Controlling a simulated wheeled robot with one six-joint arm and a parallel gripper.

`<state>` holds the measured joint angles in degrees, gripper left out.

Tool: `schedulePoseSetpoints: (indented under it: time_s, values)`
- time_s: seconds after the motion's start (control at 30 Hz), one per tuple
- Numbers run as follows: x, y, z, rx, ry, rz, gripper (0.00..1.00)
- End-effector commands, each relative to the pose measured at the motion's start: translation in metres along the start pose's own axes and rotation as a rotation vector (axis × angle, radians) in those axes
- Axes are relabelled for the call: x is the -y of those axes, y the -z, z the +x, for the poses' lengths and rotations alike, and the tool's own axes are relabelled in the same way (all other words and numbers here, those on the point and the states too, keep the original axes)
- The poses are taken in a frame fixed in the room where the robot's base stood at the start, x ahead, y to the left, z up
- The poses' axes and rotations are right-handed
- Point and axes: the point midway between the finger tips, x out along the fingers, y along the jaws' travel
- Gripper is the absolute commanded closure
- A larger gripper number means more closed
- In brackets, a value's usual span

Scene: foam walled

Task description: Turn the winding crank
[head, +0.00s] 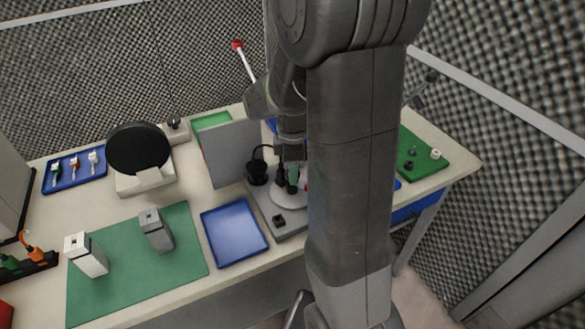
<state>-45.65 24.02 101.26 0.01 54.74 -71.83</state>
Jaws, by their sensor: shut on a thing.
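My gripper (291,178) points down over a grey device base (290,222) near the middle of the table. It is shut on a small dark upright part that I take to be the handle of the winding crank. The crank is mostly hidden by the fingers and my arm. A pale round disc (284,199) lies below the fingers on the base. A black cylinder (257,172) stands on the base left of my gripper. A small black block (279,220) sits near the base's front edge.
A grey upright panel (232,153) stands close on the left of the device. A blue tray (234,232) lies in front. A green mat (137,262) with two grey blocks is at left. A round black disc (138,148) stands behind. A green board (420,154) is at right.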

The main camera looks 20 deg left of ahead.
Motion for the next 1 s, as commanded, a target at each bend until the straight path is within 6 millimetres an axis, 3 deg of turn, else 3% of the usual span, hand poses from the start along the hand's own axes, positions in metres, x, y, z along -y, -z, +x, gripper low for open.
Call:
schedulePoseSetpoints:
  time_s: [1.0]
  values:
    - [-0.0012,0.0001,-0.0013,-0.001,-0.004,0.507,0.87]
